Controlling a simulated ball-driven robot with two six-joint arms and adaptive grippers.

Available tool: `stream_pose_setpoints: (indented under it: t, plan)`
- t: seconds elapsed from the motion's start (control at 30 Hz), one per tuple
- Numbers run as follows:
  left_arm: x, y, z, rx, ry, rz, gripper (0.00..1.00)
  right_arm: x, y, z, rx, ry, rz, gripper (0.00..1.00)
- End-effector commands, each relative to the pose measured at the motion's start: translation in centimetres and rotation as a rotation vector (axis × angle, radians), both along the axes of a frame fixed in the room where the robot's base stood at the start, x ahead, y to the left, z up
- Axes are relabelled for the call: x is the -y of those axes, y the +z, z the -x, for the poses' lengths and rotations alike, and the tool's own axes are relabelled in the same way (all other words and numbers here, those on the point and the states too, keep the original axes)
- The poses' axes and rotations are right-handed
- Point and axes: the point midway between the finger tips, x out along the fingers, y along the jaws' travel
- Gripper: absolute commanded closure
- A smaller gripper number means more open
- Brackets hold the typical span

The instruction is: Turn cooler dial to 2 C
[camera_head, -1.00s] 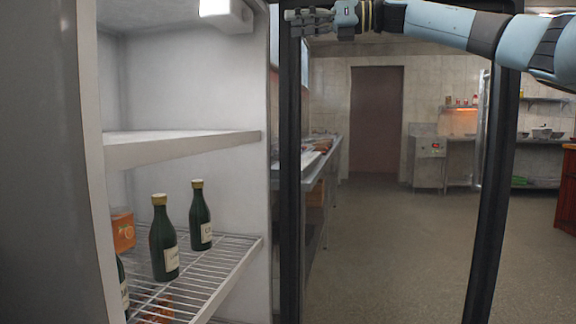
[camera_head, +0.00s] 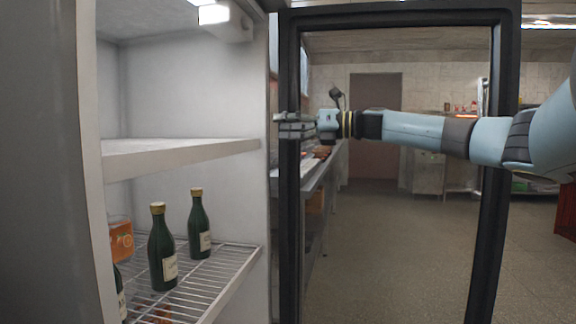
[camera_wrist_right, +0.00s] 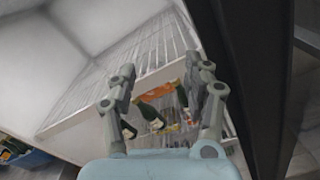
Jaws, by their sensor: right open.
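The open cooler (camera_head: 190,90) fills the left of the head view. A white housing (camera_head: 238,24) with a lit lamp (camera_head: 213,14) hangs under its ceiling. I cannot make out a dial or its markings in either view. My right gripper (camera_head: 279,125) is at the cooler's right front edge, well below the housing, its fingers pointing left. In the right wrist view, my right gripper (camera_wrist_right: 166,72) is open and empty, with shelves and bottles beyond its fingers. My left gripper is out of view.
A dark-framed door (camera_head: 488,190) stands open, with my right arm across it. A white shelf (camera_head: 180,154) and a wire rack (camera_head: 215,278) with green bottles (camera_head: 162,250) and an orange carton (camera_head: 121,242) are inside. A long counter (camera_head: 312,178) stands behind the door.

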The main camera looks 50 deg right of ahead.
Motion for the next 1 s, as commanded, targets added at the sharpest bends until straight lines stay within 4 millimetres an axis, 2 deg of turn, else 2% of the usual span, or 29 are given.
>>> stream_pose_setpoints:
  t: [0.2,0.43,0.63,1.0]
  plan:
    - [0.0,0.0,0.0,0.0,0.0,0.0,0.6,0.5,-4.8,-0.3,-0.05,-0.037,-0.107,0.49]
    - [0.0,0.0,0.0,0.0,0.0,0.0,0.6,0.8,-8.4,-0.3,-0.087,-0.068,-0.186,0.49]
    - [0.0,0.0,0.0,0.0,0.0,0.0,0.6,0.9,-9.6,-0.3,-0.1,-0.079,-0.213,0.49]
    - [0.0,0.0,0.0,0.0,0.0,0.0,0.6,0.9,-9.7,-0.3,-0.101,-0.08,-0.214,0.49]
